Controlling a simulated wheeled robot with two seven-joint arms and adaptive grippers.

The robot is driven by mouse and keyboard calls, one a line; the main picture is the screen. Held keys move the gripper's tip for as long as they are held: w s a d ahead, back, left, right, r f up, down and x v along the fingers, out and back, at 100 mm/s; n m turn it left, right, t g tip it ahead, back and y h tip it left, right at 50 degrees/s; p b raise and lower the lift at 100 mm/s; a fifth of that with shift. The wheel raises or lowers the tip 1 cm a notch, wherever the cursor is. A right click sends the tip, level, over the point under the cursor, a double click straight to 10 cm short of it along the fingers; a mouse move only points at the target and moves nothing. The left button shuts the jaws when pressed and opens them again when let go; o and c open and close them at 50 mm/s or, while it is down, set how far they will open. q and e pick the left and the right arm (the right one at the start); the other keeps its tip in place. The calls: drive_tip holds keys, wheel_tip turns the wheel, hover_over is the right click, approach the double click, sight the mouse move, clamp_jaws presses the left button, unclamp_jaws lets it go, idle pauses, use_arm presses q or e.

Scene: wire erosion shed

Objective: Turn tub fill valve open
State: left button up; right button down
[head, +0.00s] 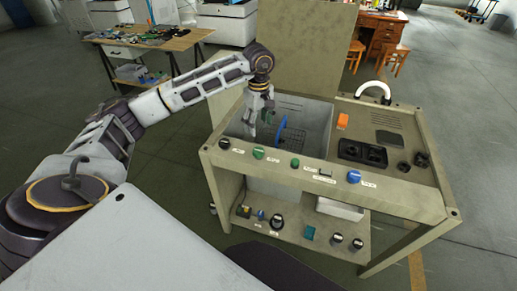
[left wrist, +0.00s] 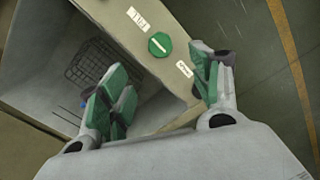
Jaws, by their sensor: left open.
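A green round knob (left wrist: 160,44) with a white line across its face is on the tan front rail of the bench, seen in the left wrist view. In the head view two green knobs (head: 258,153) (head: 295,162) and a blue knob (head: 354,176) sit along this rail. My left gripper (head: 260,120) hangs over the grey tub, behind the rail. In the left wrist view its green-padded fingers (left wrist: 160,88) are wide apart and empty, apart from the knob.
The grey tub (head: 315,120) holds a wire basket (head: 292,140) and an upright blue item (head: 281,130). More knobs line the lower shelf (head: 290,222).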

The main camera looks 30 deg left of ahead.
sight(259, 150)
use_arm(q)
wheel_tip(259, 150, down, 13)
drive_tip(key=shift+f+p, duration=0.1)
drive_tip(key=shift+p, duration=0.8)
drive_tip(key=c, duration=1)
drive_tip(key=shift+c, duration=0.2)
